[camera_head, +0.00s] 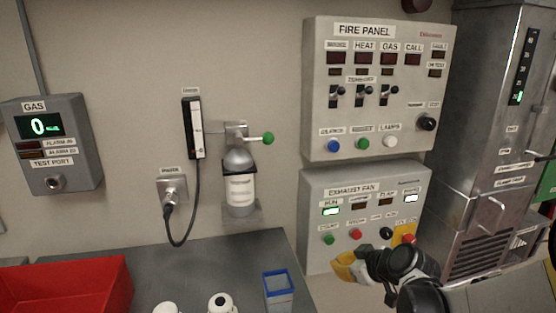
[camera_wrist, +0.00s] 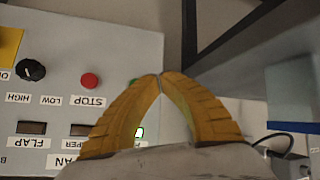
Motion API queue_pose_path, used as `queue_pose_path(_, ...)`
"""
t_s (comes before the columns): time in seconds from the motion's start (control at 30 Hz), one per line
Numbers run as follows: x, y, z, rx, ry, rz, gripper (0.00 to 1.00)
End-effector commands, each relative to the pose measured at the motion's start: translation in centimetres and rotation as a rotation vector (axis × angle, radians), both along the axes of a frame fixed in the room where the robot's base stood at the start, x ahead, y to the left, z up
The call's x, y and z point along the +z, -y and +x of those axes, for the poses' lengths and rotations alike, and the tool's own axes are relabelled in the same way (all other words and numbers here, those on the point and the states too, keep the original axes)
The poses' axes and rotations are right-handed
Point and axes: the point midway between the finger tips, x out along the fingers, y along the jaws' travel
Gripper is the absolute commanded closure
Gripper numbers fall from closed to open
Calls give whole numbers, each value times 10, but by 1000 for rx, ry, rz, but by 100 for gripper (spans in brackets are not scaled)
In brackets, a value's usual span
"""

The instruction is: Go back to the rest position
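My gripper (camera_head: 345,265) is at the lower right in the head view, in front of the bottom edge of the exhaust fan panel (camera_head: 315,235). In the wrist view, its two yellow fingers (camera_wrist: 160,77) meet at the tips, with nothing visible between them. The exhaust fan panel (camera_wrist: 130,50) shows upside down behind them. Its red STOP button (camera_wrist: 90,81) is clear of the fingers, and a green button (camera_wrist: 135,82) is partly hidden by the left finger. In the head view, the green RUN lamp (camera_head: 331,211) is lit.
The fire panel (camera_head: 320,110) hangs above. A grey cabinet (camera_head: 485,130) stands at right. A gas meter (camera_head: 75,125), a cabled handset (camera_head: 194,128) and a bottle with a green-knobbed valve (camera_head: 240,190) are on the wall. The bench (camera_head: 185,265) holds a red bin (camera_head: 100,285) and a blue-rimmed container (camera_head: 278,290).

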Motion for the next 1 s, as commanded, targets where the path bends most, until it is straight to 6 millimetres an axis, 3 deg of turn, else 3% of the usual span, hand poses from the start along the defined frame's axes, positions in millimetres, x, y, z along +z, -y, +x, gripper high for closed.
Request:
queue_pose_path(0.1, 27, -10, -37, -81, -85, 25, 100)
queue_pose_path(0.3, 57, -15, -106, -257, -206, 62, 100)
queue_pose_path(0.6, 72, -5, -200, -524, -293, 104, 100)
queue_pose_path(0.8, 72, 2, -225, -606, -302, 117, 100)
queue_pose_path(1.0, 72, 3, -226, -611, -302, 119, 100)
